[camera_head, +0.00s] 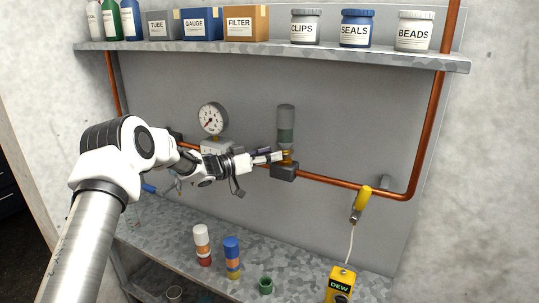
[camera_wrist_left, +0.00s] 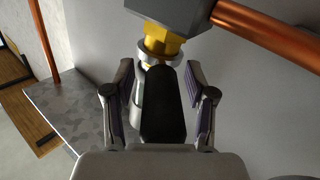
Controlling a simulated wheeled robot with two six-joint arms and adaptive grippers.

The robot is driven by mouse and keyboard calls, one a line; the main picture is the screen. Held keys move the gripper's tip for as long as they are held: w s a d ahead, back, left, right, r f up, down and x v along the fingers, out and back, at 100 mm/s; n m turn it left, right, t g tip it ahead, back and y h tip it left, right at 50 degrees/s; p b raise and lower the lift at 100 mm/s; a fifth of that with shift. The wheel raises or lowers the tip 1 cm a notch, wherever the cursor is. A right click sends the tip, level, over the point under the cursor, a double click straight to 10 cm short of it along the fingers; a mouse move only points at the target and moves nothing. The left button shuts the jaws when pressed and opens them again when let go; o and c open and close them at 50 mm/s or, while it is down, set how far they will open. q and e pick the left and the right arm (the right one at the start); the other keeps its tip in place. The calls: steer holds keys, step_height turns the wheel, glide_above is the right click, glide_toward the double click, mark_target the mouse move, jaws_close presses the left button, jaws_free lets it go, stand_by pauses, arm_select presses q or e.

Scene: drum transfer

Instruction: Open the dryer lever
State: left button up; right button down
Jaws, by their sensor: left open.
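The dryer (camera_head: 286,125) is an upright grey cylinder on the copper pipe, with a brass-yellow fitting and a dark block (camera_head: 284,173) below it. My left gripper (camera_head: 272,156) reaches in from the left, its fingers at the yellow fitting. In the left wrist view the gripper (camera_wrist_left: 160,95) is open. A black bar (camera_wrist_left: 163,105), seemingly the dryer lever, shows between its fingers, with gaps on both sides. The yellow fitting (camera_wrist_left: 160,42) shows just beyond the fingers. In the head view the gripper hides the lever. My right gripper is not in view.
The copper pipe (camera_head: 330,184) runs across the panel. A pressure gauge (camera_head: 212,118) is left of the dryer. A yellow probe (camera_head: 361,202) hangs on the right, wired to a DEW meter (camera_head: 341,283). Bottles (camera_head: 202,246) stand on the counter below; labelled jars line the upper shelf (camera_head: 270,54).

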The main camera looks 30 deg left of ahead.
arm_select(q)
steer(key=v, duration=1.1)
steer(key=shift+s+a, duration=0.2)
steer(key=shift+s, duration=0.1)
